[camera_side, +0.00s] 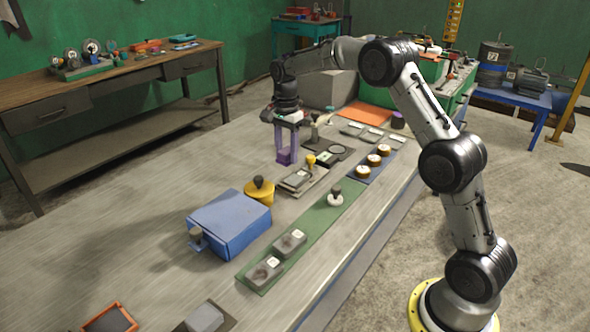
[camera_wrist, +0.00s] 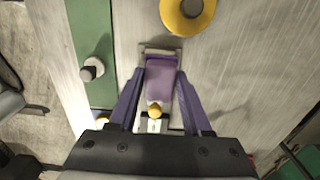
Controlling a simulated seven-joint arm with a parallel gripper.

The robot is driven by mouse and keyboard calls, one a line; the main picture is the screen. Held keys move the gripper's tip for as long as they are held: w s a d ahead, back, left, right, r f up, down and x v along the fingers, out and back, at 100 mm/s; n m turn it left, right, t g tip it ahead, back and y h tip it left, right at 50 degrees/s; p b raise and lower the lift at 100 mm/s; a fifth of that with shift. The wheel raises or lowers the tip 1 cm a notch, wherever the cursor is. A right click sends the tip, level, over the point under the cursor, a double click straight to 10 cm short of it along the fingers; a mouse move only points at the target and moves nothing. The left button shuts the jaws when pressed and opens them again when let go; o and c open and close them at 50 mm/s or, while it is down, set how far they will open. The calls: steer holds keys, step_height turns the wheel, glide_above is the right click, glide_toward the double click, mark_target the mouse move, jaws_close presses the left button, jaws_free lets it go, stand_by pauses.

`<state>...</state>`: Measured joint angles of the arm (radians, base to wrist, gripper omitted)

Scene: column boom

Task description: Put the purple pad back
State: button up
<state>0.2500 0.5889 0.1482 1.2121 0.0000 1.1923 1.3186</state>
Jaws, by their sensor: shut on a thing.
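My gripper (camera_side: 287,146) is over the middle of the grey bench, pointing down. It is shut on the purple pad (camera_wrist: 160,82), which shows between the two purple fingers in the wrist view. A pale grey strip lies at the pad's far end there. In the side view the pad is hard to tell from the fingers, and I cannot tell whether it touches the bench. A yellow knob (camera_side: 310,160) stands just right of the gripper, beside a grey plate (camera_side: 297,180); the knob also shows in the wrist view (camera_wrist: 155,110).
A blue box (camera_side: 228,224) and a yellow round piece with a dark knob (camera_side: 259,191) stand nearer the camera. A green strip (camera_side: 310,229) carries grey blocks and a white knob. A dark blue strip (camera_side: 372,166) holds several round pieces. The bench's left part is mostly clear.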

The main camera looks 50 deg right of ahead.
steer(key=shift+w+f, duration=0.1)
steer(key=s+d+r, duration=0.1)
steer(key=s+d, duration=0.1)
steer(key=s, duration=1.1)
steer(key=s+d+r, duration=0.2)
steer(key=s, duration=1)
glide_above(349, 187)
steer(key=s, duration=0.1)
steer(key=f, duration=0.5)
steer(key=a+f, duration=0.1)
steer(key=f, duration=0.2)
steer(key=shift+s+f, duration=0.1)
steer(key=shift+f, duration=0.05)
steer(key=shift+w+d+f, duration=0.35)
steer(key=shift+w+f, duration=0.15)
steer(key=shift+f, duration=0.15)
steer(key=shift+d+f, duration=0.1)
steer(key=shift+f, duration=1.5)
